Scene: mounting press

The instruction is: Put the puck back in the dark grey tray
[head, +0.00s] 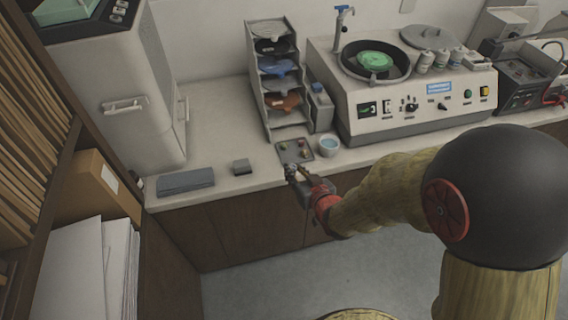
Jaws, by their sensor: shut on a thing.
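The dark grey tray (306,157) lies flat on the counter near its front edge, with a few small coloured pucks in it. My gripper (291,169) is at the front edge of the tray, over the counter's edge, reaching in from the right. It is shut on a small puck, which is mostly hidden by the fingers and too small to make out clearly. I cannot tell whether the gripper touches the tray.
A small bowl (329,146) of bluish liquid stands close to the tray's right. Behind are a rack of coloured discs (257,95) and a polishing machine (415,112). A small grey block (241,167) and a flat grey case (186,183) lie left; counter between is clear.

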